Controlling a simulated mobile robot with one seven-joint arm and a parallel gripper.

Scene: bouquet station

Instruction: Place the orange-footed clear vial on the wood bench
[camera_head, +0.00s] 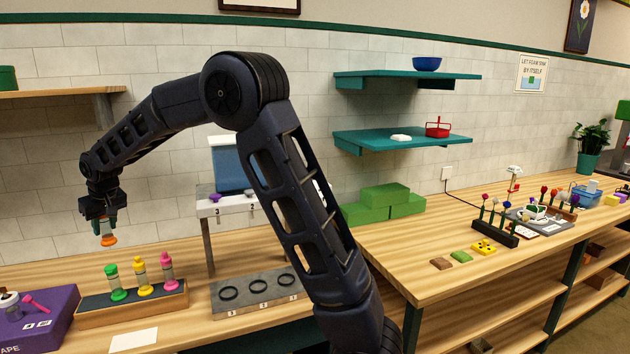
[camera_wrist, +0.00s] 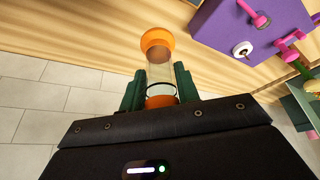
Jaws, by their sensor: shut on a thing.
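The clear vial with an orange foot (camera_head: 108,240) hangs upright below my gripper (camera_head: 104,222), in the air above the left part of the wood bench. In the wrist view the vial (camera_wrist: 159,72) sits between the two green fingers of my gripper (camera_wrist: 160,92), its orange foot pointing away from the palm. My gripper is shut on it. The wood bench (camera_head: 50,262) runs along the tiled wall below. The vial is apart from the bench and from the rack.
A wooden rack (camera_head: 130,311) holds green, yellow and pink vials just below and right of my gripper. A purple box (camera_head: 40,322) stands at the left front. A grey tray with three rings (camera_head: 258,291) lies to the right. A white card (camera_head: 134,340) lies in front.

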